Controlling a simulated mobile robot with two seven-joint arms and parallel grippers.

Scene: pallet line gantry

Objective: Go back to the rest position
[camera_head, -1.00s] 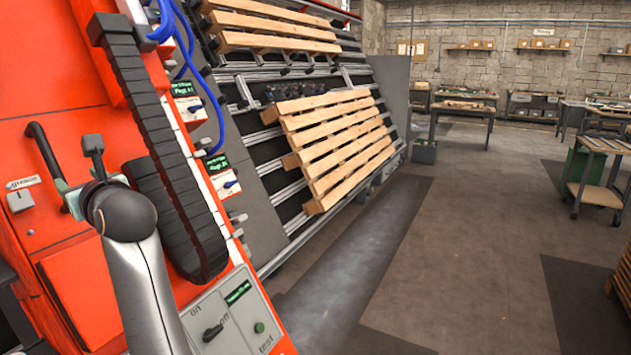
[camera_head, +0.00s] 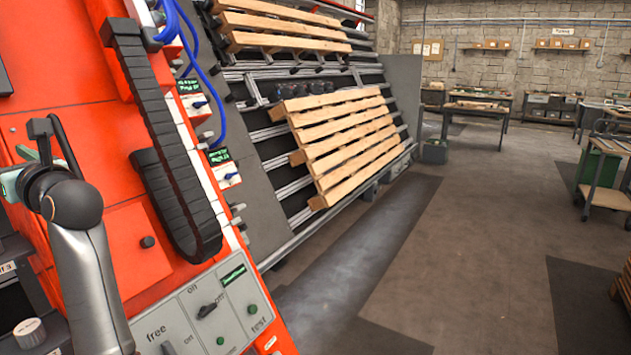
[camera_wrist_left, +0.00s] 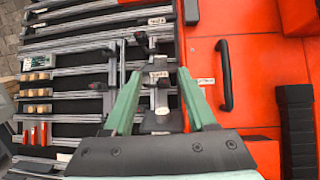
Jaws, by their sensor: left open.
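My left gripper shows in the left wrist view (camera_wrist_left: 160,100) with its two green fingers apart and nothing between them. In the head view my left arm rises at the left edge, and only a little of the green gripper (camera_head: 10,183) shows there. It is in front of the red machine front (camera_head: 75,95). A black bar handle (camera_wrist_left: 226,76) on the red panel lies to the right of the fingers in the wrist view, apart from them. My right gripper is not in view.
A control panel (camera_head: 205,310) with switches and a black cable chain (camera_head: 150,110) are close to my left arm. A wooden pallet (camera_head: 342,140) leans on the sloped rack. Slotted shelves with small parts (camera_wrist_left: 70,80) are in the wrist view. The floor (camera_head: 460,235) at right is open.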

